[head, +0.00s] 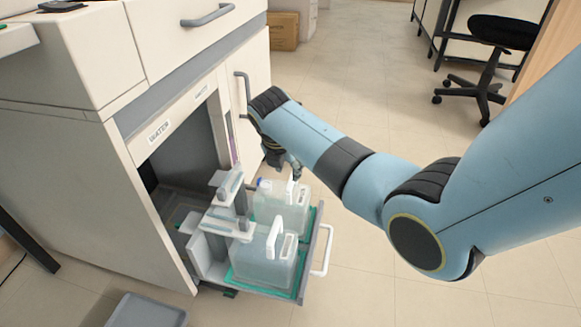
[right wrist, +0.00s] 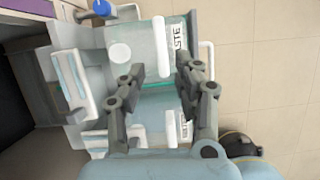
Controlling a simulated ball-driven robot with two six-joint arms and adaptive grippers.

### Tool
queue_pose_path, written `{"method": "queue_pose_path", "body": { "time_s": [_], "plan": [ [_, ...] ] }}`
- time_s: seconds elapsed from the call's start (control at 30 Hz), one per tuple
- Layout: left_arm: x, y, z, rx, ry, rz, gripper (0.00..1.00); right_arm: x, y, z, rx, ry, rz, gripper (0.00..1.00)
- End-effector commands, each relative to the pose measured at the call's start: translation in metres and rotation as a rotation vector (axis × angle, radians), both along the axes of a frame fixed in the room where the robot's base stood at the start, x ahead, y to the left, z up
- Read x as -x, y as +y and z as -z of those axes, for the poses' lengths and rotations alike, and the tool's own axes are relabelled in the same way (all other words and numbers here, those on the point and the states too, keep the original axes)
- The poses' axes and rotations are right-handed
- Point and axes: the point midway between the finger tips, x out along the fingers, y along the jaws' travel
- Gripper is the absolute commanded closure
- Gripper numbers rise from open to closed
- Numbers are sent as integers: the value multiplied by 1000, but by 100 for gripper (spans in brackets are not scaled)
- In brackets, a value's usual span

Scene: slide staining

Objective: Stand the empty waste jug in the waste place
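Two translucent jugs with white handles stand upright on the pulled-out drawer (head: 318,262). The far jug (head: 290,212) reads "...STE" on its label in the right wrist view (right wrist: 178,32). The near jug (head: 262,262) stands beside it, its label partly hidden in the right wrist view. My right gripper (head: 296,172) is above the far jug. In the right wrist view its fingers (right wrist: 162,70) are apart, with the far jug's white handle between them; I cannot tell whether they touch it. My left gripper is not in view.
The cabinet (head: 80,180) stands open on the left, with a "WATER" sign (head: 160,131) above the opening. A grey-white fixture (head: 225,215) rises beside the jugs. A grey bin (head: 145,312) is at the lower left. The floor right of the drawer is clear.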

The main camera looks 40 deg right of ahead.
Motion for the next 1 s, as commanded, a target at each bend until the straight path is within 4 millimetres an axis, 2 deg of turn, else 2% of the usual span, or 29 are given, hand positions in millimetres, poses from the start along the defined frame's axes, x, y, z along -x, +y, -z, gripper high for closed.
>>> {"method": "queue_pose_path", "body": {
  "time_s": [0.03, 0.23, 0.47, 0.57, 0.67, 0.77, 0.83, 1.0],
  "plan": [
    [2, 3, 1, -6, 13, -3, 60, 1, 3, -15, -2, -4, -1, 68],
    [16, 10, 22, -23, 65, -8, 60, 8, 11, -34, 0, 0, 0, 68],
    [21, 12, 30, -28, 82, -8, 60, 11, 12, -35, 0, 3, 3, 68],
    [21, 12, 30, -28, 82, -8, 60, 24, 13, -26, -21, -8, 59, 68],
    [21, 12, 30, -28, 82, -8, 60, 61, 15, -6, -84, -49, 238, 68],
    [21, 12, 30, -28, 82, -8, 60, 121, 19, 18, -181, -114, 536, 68],
    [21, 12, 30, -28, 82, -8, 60, 168, 23, 30, -257, -164, 786, 68],
    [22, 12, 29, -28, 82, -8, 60, 277, 36, 37, -410, -258, 1388, 68]
  ]
}}
